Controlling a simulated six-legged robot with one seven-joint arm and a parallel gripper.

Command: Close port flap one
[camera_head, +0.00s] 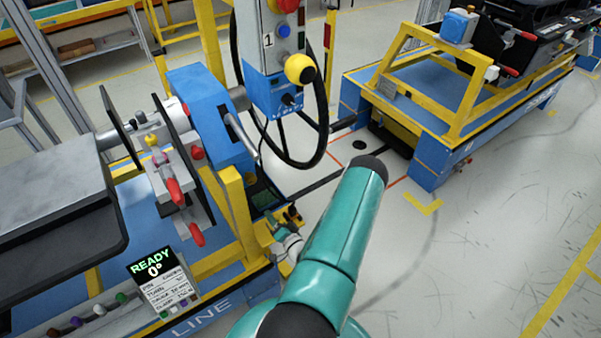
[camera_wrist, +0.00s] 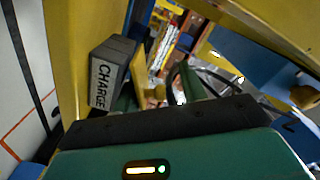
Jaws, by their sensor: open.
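A dark grey block lettered CHARGE (camera_wrist: 103,75) stands at the left in the wrist view, beside a yellow frame. It may belong to the port; I cannot make out a separate flap marked one. My gripper (camera_wrist: 157,84) shows in the wrist view just beyond my dark wrist edge, its greenish fingers apart, with the CHARGE block close on the left. Nothing is clearly held between them. In the head view my teal arm reaches down beside the blue and yellow line cart (camera_head: 205,268), and its lower end is mostly hidden.
A control pendant (camera_head: 275,55) with a looped black cable hangs above the cart's corner. A blue clamp unit (camera_head: 205,110) and red-tipped levers (camera_head: 173,190) stand on the cart. A sign reads READY 0° (camera_head: 153,268).

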